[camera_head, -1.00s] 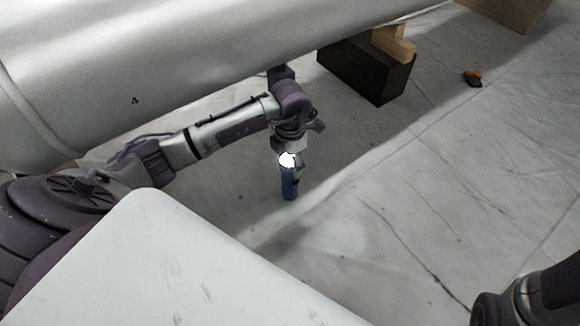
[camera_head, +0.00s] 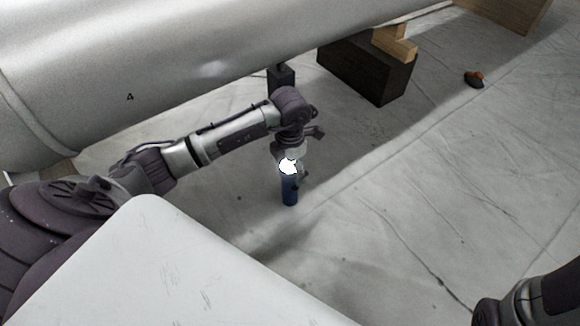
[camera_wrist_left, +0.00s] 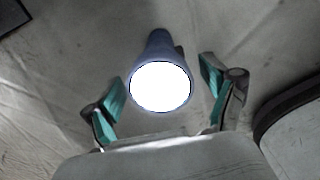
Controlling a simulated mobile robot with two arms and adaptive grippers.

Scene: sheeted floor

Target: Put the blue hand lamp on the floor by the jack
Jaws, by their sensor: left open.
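The blue hand lamp (camera_head: 289,190) is roughly upright at the floor, its lit white head on top; I cannot tell whether its base touches the floor. My left gripper (camera_head: 290,160) is above and around its head. In the left wrist view the open fingers (camera_wrist_left: 160,77) stand on either side of the lamp (camera_wrist_left: 158,45), with gaps on both sides. A dark post-like thing (camera_head: 281,78) under the big cylinder, behind my left wrist, looks like the jack; its lower part is hidden. My right arm shows at the lower right, but its fingers are not visible.
The large grey cylinder (camera_head: 200,60) marked 4 spans the back, low over my left arm. A dark block (camera_head: 365,70) with wood on top stands right of the post. The sheeted floor (camera_head: 420,180) at right is clear.

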